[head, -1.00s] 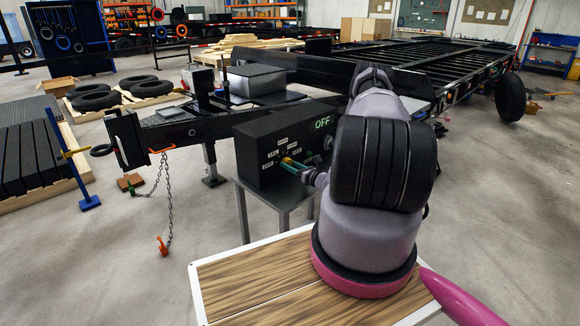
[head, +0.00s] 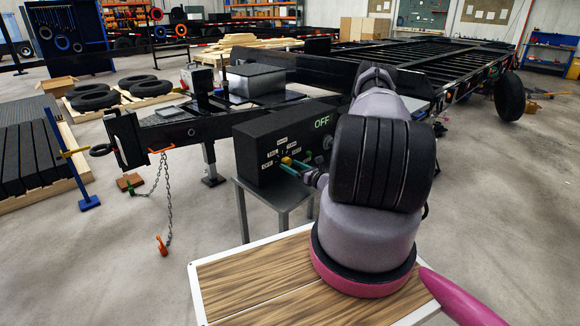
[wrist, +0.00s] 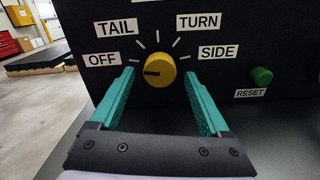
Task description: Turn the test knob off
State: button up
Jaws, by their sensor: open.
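The yellow test knob (wrist: 162,66) is on the front of a black box (head: 252,150), with labels TAIL, TURN, OFF and SIDE around it. In the wrist view its dark pointer mark points left, towards the OFF label (wrist: 102,59). The box's green display (head: 321,121) reads OFF. My gripper (wrist: 160,76) is open, its teal fingers on the left and right of the knob with visible gaps in the picture. The knob also shows in the head view (head: 286,160), just beyond the fingertips.
A green reset button (wrist: 262,76) is right of the knob. The box stands on a grey metal table (head: 278,196) beside a black trailer frame (head: 420,62). A chain (head: 163,200) hangs at the left. Concrete floor is clear to the right.

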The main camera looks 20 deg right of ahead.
jog(key=v, duration=0.9)
jog(key=shift+s, duration=0.25)
jog(key=shift+d, duration=0.1)
